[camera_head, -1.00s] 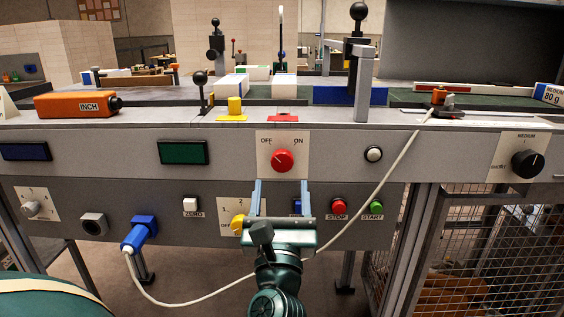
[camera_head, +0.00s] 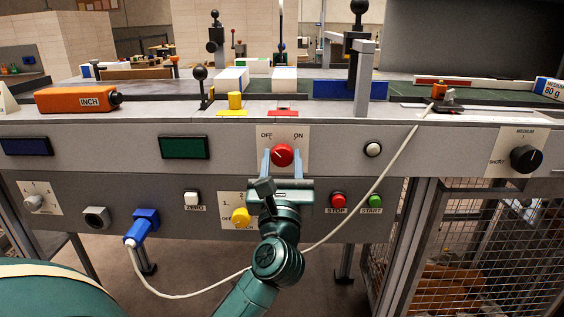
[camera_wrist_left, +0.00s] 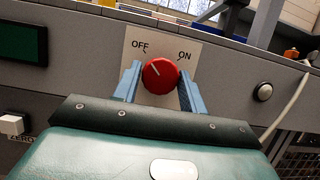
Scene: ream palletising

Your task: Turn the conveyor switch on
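The conveyor switch is a round red knob (camera_head: 282,155) on a white plate (camera_head: 300,135) marked OFF and ON, set in the front panel. Its white pointer line leans up and left, towards OFF. It also shows in the left wrist view as a red knob (camera_wrist_left: 160,76). My left gripper (camera_head: 283,163) is in front of the panel, with its two blue fingers apart, one on each side of the knob. In the left wrist view the fingers of the left gripper (camera_wrist_left: 160,88) flank the knob; whether they touch it I cannot tell. My right gripper is not in view.
Below are a yellow rotary switch (camera_head: 241,217), a red STOP button (camera_head: 338,199) and a green START button (camera_head: 375,201). A blue plug (camera_head: 143,226) has a white cable looping under my arm and up to the worktop. A black knob (camera_head: 525,159) is at right.

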